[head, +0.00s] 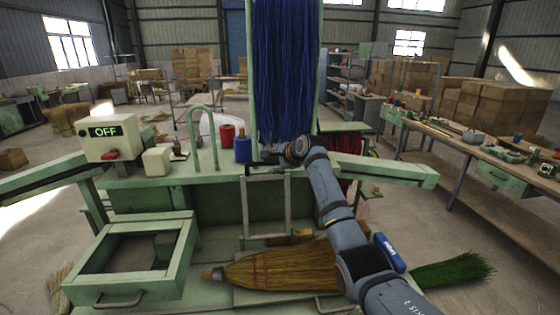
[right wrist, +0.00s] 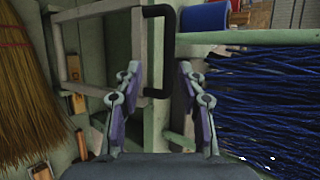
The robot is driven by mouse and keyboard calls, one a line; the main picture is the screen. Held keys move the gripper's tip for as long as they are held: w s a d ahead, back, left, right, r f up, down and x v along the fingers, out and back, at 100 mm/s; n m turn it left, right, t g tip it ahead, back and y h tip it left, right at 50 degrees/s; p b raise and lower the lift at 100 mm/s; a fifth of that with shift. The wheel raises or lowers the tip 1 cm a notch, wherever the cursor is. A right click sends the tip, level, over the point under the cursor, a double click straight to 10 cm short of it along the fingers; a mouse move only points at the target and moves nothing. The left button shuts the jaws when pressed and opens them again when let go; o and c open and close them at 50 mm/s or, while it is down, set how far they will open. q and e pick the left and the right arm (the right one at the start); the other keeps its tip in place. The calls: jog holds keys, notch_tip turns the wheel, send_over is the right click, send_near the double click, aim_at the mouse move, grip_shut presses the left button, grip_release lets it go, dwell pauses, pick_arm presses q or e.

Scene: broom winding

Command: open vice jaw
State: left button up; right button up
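The vice jaw appears as a pale grey rectangular frame (head: 268,208) at the front of the green bench, below my right gripper. In the right wrist view the grey frame (right wrist: 104,10) carries a black bar handle (right wrist: 157,50). My right gripper (head: 268,156) is at the top of this frame. In the wrist view its two purple-padded fingers (right wrist: 158,78) are spread apart, with the lower part of the handle between or just beyond their tips. I cannot tell whether they touch it. Nothing is gripped. My left gripper is not in view.
A straw broom (head: 285,270) lies low in front of the bench. Blue bristles (head: 285,70) hang above, close to my right wrist. Blue (head: 243,149) and red (head: 227,133) spools stand on the bench. An OFF box (head: 110,138) and open drawer frame (head: 185,250) are left.

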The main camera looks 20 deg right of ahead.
jog(key=v, duration=0.5)
dwell(0.3)
